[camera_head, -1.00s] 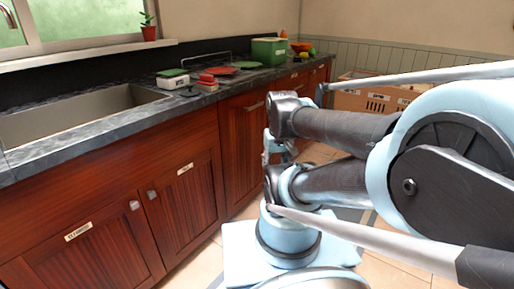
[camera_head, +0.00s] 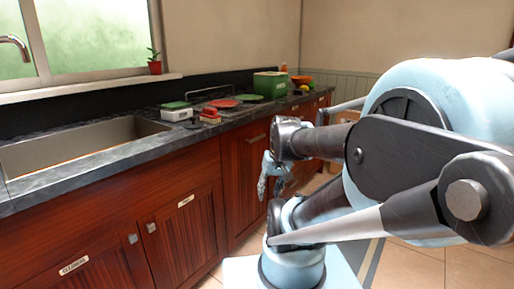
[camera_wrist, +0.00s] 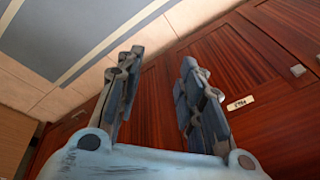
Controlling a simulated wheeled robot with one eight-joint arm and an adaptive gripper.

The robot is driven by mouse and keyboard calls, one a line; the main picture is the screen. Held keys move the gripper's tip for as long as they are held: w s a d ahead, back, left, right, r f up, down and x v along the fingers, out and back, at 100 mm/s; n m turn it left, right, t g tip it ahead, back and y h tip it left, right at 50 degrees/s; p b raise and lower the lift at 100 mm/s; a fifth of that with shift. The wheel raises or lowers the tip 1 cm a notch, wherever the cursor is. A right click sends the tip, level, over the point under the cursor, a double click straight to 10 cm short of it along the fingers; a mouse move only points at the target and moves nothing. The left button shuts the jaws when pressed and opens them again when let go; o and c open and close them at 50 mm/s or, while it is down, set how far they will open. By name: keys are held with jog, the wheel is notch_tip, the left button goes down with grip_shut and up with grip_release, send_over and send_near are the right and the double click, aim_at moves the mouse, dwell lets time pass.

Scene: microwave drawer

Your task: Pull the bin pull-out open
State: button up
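Reddish wooden fronts (camera_wrist: 265,75) lie beyond the fingers. No contact with a handle shows.
Labelled sink doors (camera_head: 180,235) with small knobs are shut at the left. Above lie the dark counter (camera_head: 130,155) and sink (camera_head: 85,142), with a green box (camera_head: 270,84) and dishes farther along. Tiled floor (camera_head: 412,262) is open at the right.

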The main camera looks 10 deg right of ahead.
jog(key=w+a+r+m+t+y, duration=0.1)
jog(key=w+r+y, duration=0.1)
jog(key=w, duration=0.4)
jog(key=w+a+r+m+y, duration=0.1)
jog(key=w+a+r+y, duration=0.1)
jog(key=w, duration=0.5)
jog(key=m+t+y, duration=0.7)
jog(key=t, duration=0.3)
send_near(258, 139)
jog(key=x, duration=1)
jog(key=shift+w+a, duration=0.1)
jog(key=shift+w, duration=0.2)
grip_shut()
